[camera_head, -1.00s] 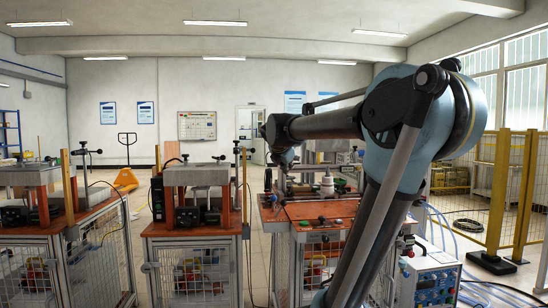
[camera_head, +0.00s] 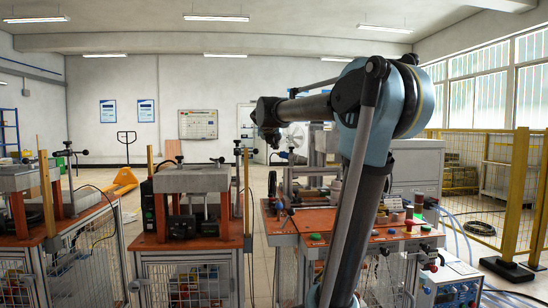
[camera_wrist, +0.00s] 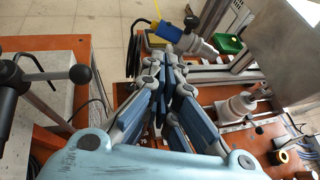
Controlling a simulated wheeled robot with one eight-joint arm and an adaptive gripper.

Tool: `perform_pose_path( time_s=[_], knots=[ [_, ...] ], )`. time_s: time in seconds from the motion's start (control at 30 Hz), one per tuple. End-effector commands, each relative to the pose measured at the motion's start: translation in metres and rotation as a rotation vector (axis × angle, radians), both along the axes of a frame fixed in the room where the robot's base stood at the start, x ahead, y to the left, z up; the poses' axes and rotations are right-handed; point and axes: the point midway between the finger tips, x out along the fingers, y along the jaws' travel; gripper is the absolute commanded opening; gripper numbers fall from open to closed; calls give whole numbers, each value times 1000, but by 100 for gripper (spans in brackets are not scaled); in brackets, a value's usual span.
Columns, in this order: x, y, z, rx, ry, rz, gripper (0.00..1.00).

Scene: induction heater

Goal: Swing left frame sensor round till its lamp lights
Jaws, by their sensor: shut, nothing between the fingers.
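My gripper (camera_wrist: 172,78) is shut and empty in the wrist view, its blue and grey fingers together over the orange bench top. Just beyond the fingertips is a blue and yellow device (camera_wrist: 172,32) with a grey cylindrical end, perhaps the frame sensor. A gap between it and the fingers cannot be judged. No lit lamp can be made out on it. In the head view my arm reaches over the orange bench (camera_head: 330,222), and the fingers and the sensor are too small or hidden to tell apart.
A grey plate with a black ball-ended handle (camera_wrist: 80,74) stands left of my gripper. A metal rail, a pale stepped cylinder (camera_wrist: 237,106) and a green tray (camera_wrist: 228,44) lie to the right. In the head view, another press bench (camera_head: 185,238) stands left, and yellow fencing (camera_head: 517,200) stands right.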

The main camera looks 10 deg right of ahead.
Motion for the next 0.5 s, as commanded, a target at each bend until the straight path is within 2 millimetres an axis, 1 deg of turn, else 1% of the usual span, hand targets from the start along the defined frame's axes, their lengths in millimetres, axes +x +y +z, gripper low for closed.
perform_pose_path(
  time_s=[0.13, 0.23, 0.5],
  knots=[
    [4, 2, -2, -1, 0, 5, 0],
    [12, 5, -6, 0, 0, 10, 0],
    [48, 3, -25, -1, 0, 21, 0]
  ],
)
